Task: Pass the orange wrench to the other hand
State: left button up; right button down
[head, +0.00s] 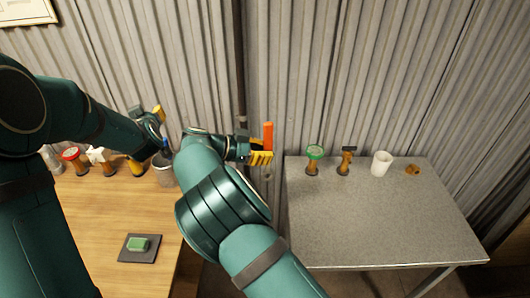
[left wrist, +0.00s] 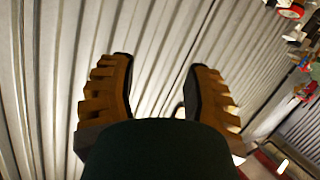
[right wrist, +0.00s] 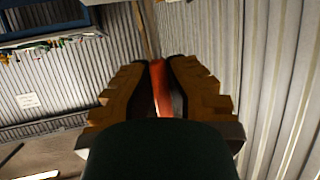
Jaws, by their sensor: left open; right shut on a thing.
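The orange wrench (head: 268,136) stands upright in my right gripper (head: 262,157), above the gap between the two tables. In the right wrist view the orange wrench (right wrist: 161,88) sits between the two fingers of the right gripper (right wrist: 165,85), which are shut on it. My left gripper (left wrist: 160,85) is open and empty in the left wrist view, with bare corrugated wall behind it. In the head view the left gripper (head: 160,130) is partly hidden by its arm, over the wooden table's back, apart from the wrench.
The wooden table (head: 70,230) on the left holds a green sponge (head: 138,244) on a dark pad and several items at its back. The grey table (head: 380,225) holds a green-topped item (head: 314,158), a dark-headed tool (head: 346,162), a white cup (head: 381,163) and a small brown object (head: 412,169).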

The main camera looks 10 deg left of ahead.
pick_arm(q)
jog(key=s+d+f+m+g+h, duration=0.25)
jog(key=s+d+f, duration=0.25)
jog(key=d+f, duration=0.5)
jog(key=s+d+f+m+g+h, duration=0.15)
jog(key=s+d+f+h, duration=0.35)
jog(key=f, duration=0.8)
jog(key=s+d+f+m+g+h, duration=0.1)
jog(key=s+d+f+g+h, duration=0.1)
jog(key=s+d+f, duration=0.3)
jog(key=s+d+f+m+g+h, duration=0.1)
jog(key=s+d+f+g, duration=0.3)
jog(key=s+d, duration=0.7)
jog(key=shift+s+f+m+g+h, duration=0.4)
jog(key=shift+s+g, duration=0.1)
jog(key=shift+s, duration=0.15)
